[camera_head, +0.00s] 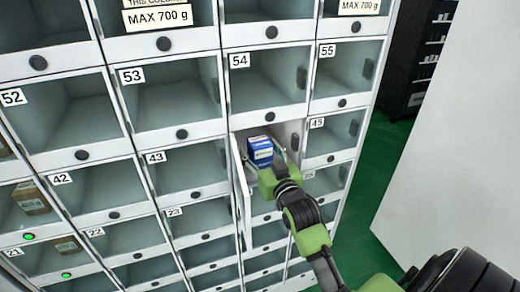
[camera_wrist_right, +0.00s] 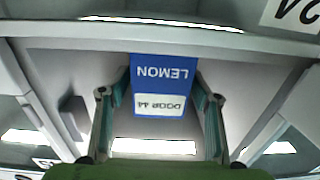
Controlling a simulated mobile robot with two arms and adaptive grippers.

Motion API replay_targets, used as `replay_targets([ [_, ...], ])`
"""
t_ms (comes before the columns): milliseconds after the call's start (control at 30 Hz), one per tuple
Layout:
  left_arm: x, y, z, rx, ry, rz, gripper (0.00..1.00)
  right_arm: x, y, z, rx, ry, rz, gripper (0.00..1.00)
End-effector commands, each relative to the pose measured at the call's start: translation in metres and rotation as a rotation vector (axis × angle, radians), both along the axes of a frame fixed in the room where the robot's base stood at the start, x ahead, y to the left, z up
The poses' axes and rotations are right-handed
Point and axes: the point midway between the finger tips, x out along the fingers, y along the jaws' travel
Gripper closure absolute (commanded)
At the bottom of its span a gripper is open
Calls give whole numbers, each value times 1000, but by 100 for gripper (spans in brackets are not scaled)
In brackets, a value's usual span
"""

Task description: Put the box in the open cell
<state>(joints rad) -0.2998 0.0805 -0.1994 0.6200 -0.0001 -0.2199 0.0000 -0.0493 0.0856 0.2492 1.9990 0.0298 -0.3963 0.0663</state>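The box (camera_head: 260,148) is small, blue and white, and is at the mouth of the open cell (camera_head: 291,132) below cell 54. In the right wrist view the box (camera_wrist_right: 163,82) shows the upside-down words "LEMON" and "DOOR 44". My right gripper (camera_head: 274,168) is in front of this cell. The cell's door (camera_head: 241,190) stands open, swung out on the left of the opening. The cell's floor is largely hidden. My left gripper is not in view.
Cells with clear doors surround the open one, including 43 (camera_head: 187,168) on the left and 45 (camera_head: 333,137) on the right. Brown boxes (camera_head: 31,198) sit in cells at the left. A white panel (camera_head: 440,130) stands at the right, with green floor between.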

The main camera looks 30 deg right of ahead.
Motion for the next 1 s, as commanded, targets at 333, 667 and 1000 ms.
replay_targets([
  [333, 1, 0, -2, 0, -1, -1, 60, -9, 2, 1, 0, 1, 0, 42],
  [667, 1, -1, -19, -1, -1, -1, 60, -71, 17, -2, 1, 3, 0, 42],
  [1000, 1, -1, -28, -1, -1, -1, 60, -113, 27, 1, 1, 0, -1, 42],
])
